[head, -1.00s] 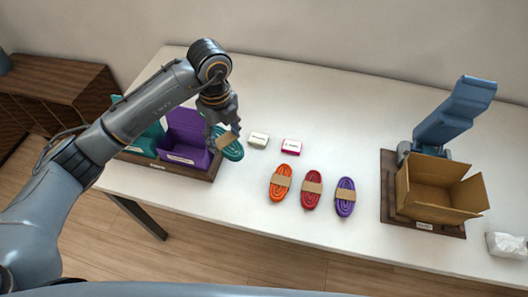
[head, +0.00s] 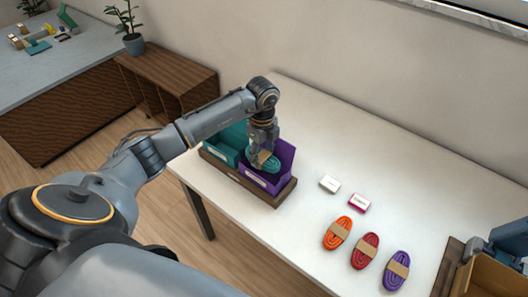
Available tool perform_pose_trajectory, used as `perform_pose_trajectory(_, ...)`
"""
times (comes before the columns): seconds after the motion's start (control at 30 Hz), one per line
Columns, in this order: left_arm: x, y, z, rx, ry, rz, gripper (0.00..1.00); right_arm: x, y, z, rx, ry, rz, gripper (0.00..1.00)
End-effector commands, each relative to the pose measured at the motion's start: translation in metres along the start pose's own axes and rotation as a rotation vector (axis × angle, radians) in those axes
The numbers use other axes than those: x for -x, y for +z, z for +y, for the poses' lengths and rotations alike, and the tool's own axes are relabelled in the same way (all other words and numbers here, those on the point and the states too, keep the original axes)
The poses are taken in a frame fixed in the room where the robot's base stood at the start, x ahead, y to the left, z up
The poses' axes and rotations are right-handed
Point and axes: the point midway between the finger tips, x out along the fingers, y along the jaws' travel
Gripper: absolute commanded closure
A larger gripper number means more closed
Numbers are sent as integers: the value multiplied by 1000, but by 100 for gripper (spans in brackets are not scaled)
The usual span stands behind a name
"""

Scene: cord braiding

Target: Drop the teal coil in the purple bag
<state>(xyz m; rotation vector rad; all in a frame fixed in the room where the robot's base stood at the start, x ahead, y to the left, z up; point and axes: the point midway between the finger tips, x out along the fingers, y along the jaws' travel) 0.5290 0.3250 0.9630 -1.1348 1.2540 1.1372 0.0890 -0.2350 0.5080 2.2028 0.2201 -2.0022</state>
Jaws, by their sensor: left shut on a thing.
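My left gripper (head: 261,152) points down at the purple bag (head: 284,163) and is shut on the teal coil (head: 269,162), which has a tan band. The coil shows in front of the bag's opening, at or just above it; how deep it sits I cannot tell. The purple bag stands open in a brown wooden tray (head: 284,194), beside a teal bag (head: 229,139) on its left. My arm and gripper hide part of both bags.
An orange coil (head: 338,233), a red coil (head: 365,251) and a purple coil (head: 397,270) lie in a row on the white table (head: 300,258). A pale small box (head: 330,184) and a pink one (head: 360,203) lie behind them. A cardboard box (head: 490,277) stands at the lower right.

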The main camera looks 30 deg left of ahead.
Motion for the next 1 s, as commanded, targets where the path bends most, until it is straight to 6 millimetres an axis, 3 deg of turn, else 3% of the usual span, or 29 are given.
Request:
perform_pose_trajectory(0.17,-16,0,0,0,-1,0,82,-12,1,0,0,0,0,60)
perform_pose_trajectory(0.47,-17,0,0,0,-1,0,82,-12,2,0,0,0,-1,60)
perform_pose_trajectory(0.5,-17,0,0,-1,-1,0,42,-12,2,-1,0,-1,-1,60)
perform_pose_trajectory(0.6,-17,0,0,-1,-1,0,22,-12,3,-1,0,-1,-2,60)
perform_pose_trajectory(1.0,-14,0,-1,-1,-2,0,19,-12,6,-1,0,-1,-6,60)
